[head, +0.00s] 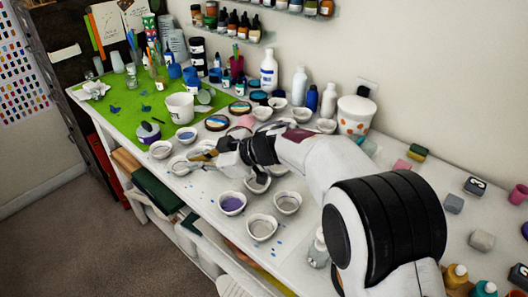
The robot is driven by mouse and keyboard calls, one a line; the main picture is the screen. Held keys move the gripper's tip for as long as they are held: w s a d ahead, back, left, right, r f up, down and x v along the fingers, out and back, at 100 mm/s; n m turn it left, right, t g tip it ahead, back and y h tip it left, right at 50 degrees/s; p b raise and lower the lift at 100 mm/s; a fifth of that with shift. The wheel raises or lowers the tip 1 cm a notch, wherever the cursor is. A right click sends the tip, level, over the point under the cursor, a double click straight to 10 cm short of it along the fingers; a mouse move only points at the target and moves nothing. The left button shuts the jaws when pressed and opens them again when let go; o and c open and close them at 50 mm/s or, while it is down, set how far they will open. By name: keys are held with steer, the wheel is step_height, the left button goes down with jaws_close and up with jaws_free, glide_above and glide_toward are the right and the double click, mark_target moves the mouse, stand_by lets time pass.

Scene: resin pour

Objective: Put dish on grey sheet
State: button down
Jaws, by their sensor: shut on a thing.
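My gripper (203,155) reaches left over the white table, with its fingertips among several small white dishes. It is shut on what looks like a small white dish at the fingertips; the fingers mostly hide it, so its exact outline is unclear. Other white dishes stand close by, one left of the fingertips (180,166) and one farther left (160,149). A dish with purple content (232,203) and two dishes with greyish content (262,227) (287,202) stand nearer the front. A pale grey sheet (292,236) seems to lie under the front dishes; its edges are hard to make out.
Bottles (269,72) and a spotted container (356,115) line the wall. Small blocks (481,240) lie at the right. My arm hides the table's middle.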

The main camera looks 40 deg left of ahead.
steer(key=shift+f, duration=0.1)
steer(key=shift+f, duration=3.05)
steer(key=shift+f, duration=0.1)
steer(key=shift+f, duration=1.75)
steer(key=c, duration=2.2)
jaws_free()
steer(key=shift+f, duration=0.1)
steer(key=shift+v, duration=6.05)
